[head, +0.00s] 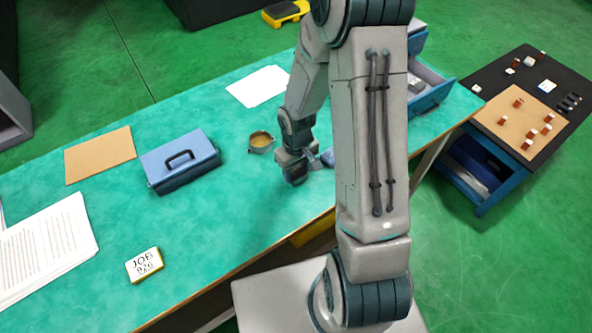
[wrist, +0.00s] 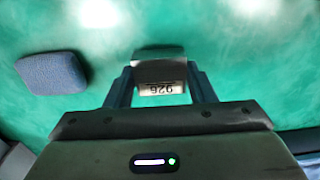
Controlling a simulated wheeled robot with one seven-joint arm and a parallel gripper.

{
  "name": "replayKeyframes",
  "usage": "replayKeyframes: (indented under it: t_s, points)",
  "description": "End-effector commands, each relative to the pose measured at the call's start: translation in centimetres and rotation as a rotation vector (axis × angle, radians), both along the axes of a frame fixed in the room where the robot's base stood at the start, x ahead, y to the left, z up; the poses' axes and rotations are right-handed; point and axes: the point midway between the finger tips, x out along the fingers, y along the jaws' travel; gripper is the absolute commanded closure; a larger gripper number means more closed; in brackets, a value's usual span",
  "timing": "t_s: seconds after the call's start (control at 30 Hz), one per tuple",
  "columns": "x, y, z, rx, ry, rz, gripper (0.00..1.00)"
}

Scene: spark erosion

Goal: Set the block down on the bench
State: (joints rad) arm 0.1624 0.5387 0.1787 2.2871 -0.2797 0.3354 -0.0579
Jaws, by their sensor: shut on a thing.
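The block (wrist: 160,72) is a grey metal piece with a pale label, reading upside down something like 926, in the wrist view. My gripper (wrist: 160,88) is shut on it, one dark finger at each side. In the head view my gripper (head: 292,172) is low over the green bench (head: 215,225), near its front edge. I cannot pick out the block there. A dark shadow lies on the green surface just beyond the block in the wrist view. I cannot tell whether the block touches the bench.
A blue pad (wrist: 50,73) lies near the block. A brass-coloured dish (head: 261,140) and a blue toolbox (head: 180,162) stand left of my gripper. A cork board (head: 100,155), papers (head: 45,250) and a job sign (head: 145,265) lie further left. Bench in front of the toolbox is clear.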

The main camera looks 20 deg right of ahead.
Motion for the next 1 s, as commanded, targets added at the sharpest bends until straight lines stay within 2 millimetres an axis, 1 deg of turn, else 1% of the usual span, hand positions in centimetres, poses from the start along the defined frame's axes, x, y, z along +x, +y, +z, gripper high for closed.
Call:
replayKeyframes:
  t_s: [0.13,0.4,0.53,0.57,0.6,0.63,0.87,1.0]
  points:
    - [0.0,0.0,-1.0,-0.001,-0.001,0.001,0.9]
    - [0.1,0.0,-1.1,0.0,-0.002,0.0,0.9]
    - [0.1,0.0,-1.5,0.0,-0.002,0.0,0.9]
    - [0.0,0.0,-1.4,-0.001,-0.001,0.0,0.45]
    - [0.0,0.0,-1.4,-0.001,-0.001,0.0,0.34]
    - [0.0,0.0,-1.4,-0.001,-0.001,0.0,0.29]
    - [0.0,0.0,-1.4,-0.001,-0.001,0.0,0.29]
    - [0.0,0.0,-0.9,-0.001,-0.001,0.0,0.29]
